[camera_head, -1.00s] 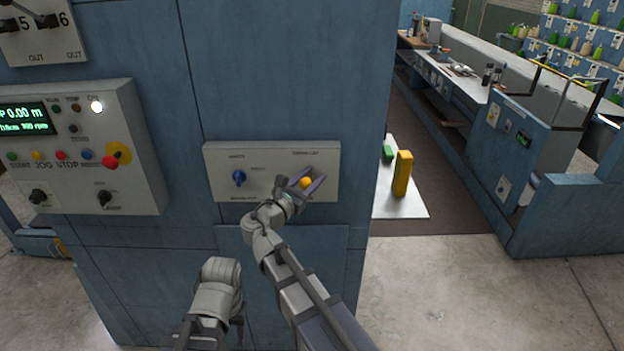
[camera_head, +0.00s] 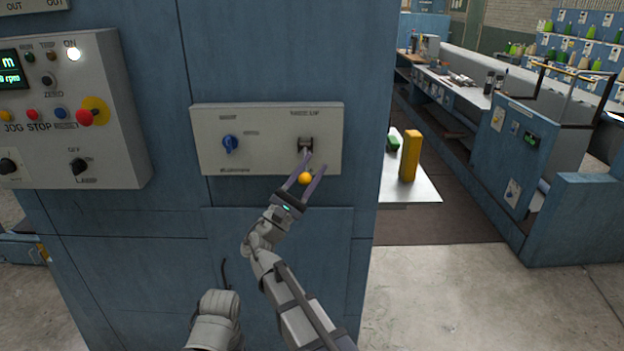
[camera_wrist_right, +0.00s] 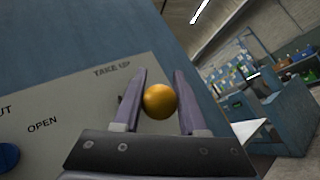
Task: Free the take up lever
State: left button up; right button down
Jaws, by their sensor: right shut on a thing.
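The take-up lever's orange ball knob (camera_head: 305,178) shows just at the lower edge of the pale control panel (camera_head: 215,115), below the lever's dark mount (camera_head: 305,144) under the "TAKE UP" label. My right gripper (camera_head: 306,170) is shut on this knob from below, with one purple finger on each side. In the right wrist view, the knob (camera_wrist_right: 160,101) sits between the two fingers (camera_wrist_right: 158,95). The lever's stem is mostly hidden there. A link of my left arm shows at the bottom; its gripper does not.
A blue rotary knob (camera_head: 229,144) is on the panel's left part. A larger control box (camera_head: 120,150) with a red button (camera_head: 84,118) juts out at left. A yellow block (camera_head: 410,156) and a green block (camera_head: 392,143) stand on a white surface at right.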

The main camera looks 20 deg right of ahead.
jog(key=shift+w+d+f+b, duration=0.1)
jog(key=shift+w+f+b, duration=0.05)
jog(key=shift+f+b, duration=0.55)
jog(key=shift+w+f+b, duration=0.15)
jog(key=shift+f+b, duration=0.35)
jog(key=shift+f, duration=0.4)
jog(key=shift+c, duration=2.3)
grip_release()
jog(key=shift+d, duration=0.1)
jog(key=b+v, duration=0.4)
jog(key=v, duration=0.3)
jog(key=shift+a+b, duration=0.35)
jog(key=shift+b, duration=0.05)
jog(key=shift+s+f, duration=0.15)
jog(key=shift+f, duration=0.05)
